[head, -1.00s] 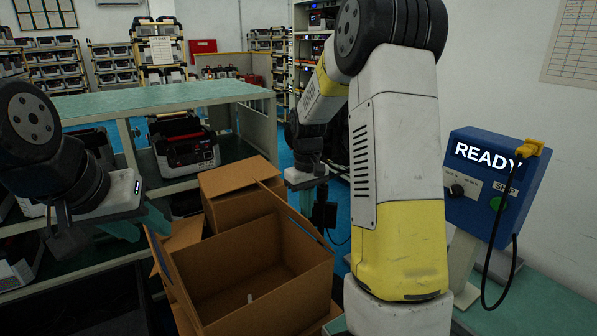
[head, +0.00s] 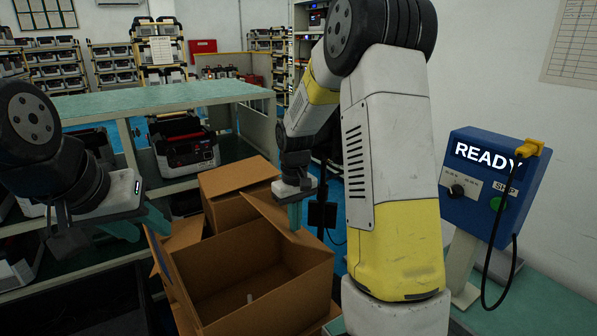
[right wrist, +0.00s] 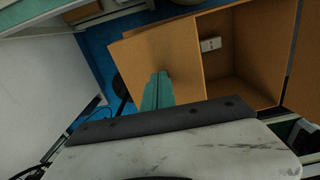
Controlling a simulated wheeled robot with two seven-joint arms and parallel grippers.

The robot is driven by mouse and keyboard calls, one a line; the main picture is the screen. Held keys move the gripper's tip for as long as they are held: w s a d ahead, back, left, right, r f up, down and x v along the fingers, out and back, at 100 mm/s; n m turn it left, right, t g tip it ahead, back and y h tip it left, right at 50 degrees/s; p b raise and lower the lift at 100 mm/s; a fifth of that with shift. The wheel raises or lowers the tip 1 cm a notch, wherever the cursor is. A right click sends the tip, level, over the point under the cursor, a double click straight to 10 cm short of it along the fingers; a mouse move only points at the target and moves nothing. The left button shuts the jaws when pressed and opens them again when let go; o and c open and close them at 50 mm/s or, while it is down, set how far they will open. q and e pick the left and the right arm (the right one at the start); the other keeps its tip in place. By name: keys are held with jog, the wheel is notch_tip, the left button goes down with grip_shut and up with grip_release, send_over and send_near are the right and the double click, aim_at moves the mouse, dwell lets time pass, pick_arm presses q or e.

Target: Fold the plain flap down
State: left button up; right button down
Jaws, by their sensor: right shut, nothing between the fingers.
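An open cardboard box (head: 262,302) stands in the lower middle of the head view. Its plain brown flap (head: 272,211) on the far right side leans up and inward over the opening. My right gripper (head: 295,216) is at that flap's outer side, its green fingers shut and empty, seeming to touch it. The right wrist view shows the shut fingers (right wrist: 158,90) against the flap (right wrist: 172,54), beside the open box interior (right wrist: 243,55). My left gripper (head: 138,225) is left of the box, its fingers apart and empty.
A small white item (head: 250,298) lies inside the box. Another flap (head: 160,262) stands at the box's left. A second carton (head: 225,190) is behind. A blue READY panel (head: 490,180) with a cable is at right. A green-topped bench (head: 170,100) stands behind.

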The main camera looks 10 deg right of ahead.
aim_at(280, 228)
jog(key=shift+s+a+f, duration=0.35)
jog(key=shift+a+f, duration=0.35)
jog(key=shift+s+a+f, duration=0.2)
jog(key=shift+a+f, duration=0.25)
jog(key=shift+f, duration=0.2)
jog(key=shift+s+a+f, duration=0.15)
jog(key=shift+a+f, duration=0.25)
jog(key=shift+f, duration=0.2)
jog(key=f, duration=0.2)
jog(key=a+f, duration=0.1)
jog(key=shift+s+a+f, duration=0.1)
jog(key=shift+s, duration=0.15)
jog(key=shift+r, duration=3.5)
